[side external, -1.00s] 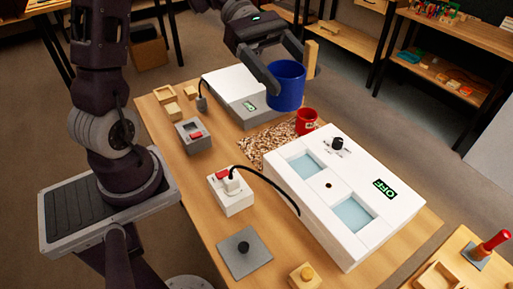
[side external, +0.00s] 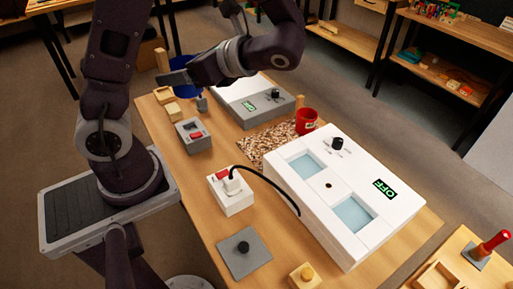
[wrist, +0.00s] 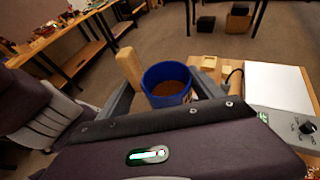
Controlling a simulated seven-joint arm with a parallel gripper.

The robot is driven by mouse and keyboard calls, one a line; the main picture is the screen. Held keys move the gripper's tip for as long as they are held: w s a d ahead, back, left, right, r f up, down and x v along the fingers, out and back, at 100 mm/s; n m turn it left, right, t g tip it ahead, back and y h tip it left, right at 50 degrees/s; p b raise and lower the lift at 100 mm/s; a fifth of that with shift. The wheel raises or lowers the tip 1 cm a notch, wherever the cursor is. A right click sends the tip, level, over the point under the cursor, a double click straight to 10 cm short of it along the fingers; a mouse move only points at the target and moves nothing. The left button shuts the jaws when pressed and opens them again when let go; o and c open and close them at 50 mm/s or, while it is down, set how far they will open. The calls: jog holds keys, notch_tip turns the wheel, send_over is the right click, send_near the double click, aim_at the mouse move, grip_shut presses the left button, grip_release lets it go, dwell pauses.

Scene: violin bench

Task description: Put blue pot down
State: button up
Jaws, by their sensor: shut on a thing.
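The blue pot (side external: 184,68) is at the far left end of the workbench (side external: 205,222), partly hidden behind my gripper in the side view. In the wrist view, the blue pot (wrist: 172,82) is open at the top, with brown inside. A light wooden piece (wrist: 130,68) stands at its left side. My gripper (side external: 178,72) is shut on the pot; in the wrist view my gripper (wrist: 168,88) has a dark finger on either side of it. I cannot tell whether the pot's bottom touches anything.
A grey-and-white device (side external: 262,110) with a knob and green display stands right of the pot. Small wooden trays (side external: 164,96) and a grey switch box (side external: 194,135) are near it. A red mug (side external: 306,121) and a white two-basin unit reading OFF (side external: 335,245) are farther right.

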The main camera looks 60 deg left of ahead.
jog(key=w+a+r+m+t+y, duration=0.2)
jog(key=w+a+r+m+t, duration=0.1)
jog(key=w+r+m+t, duration=0.4)
send_over(225, 155)
jog(key=shift+n, duration=0.3)
notch_tip(225, 155, down, 34)
jog(key=shift+a+f, duration=0.1)
jog(key=shift+f, duration=0.05)
jog(key=shift+f, duration=0.1)
jog(key=o, duration=1.6)
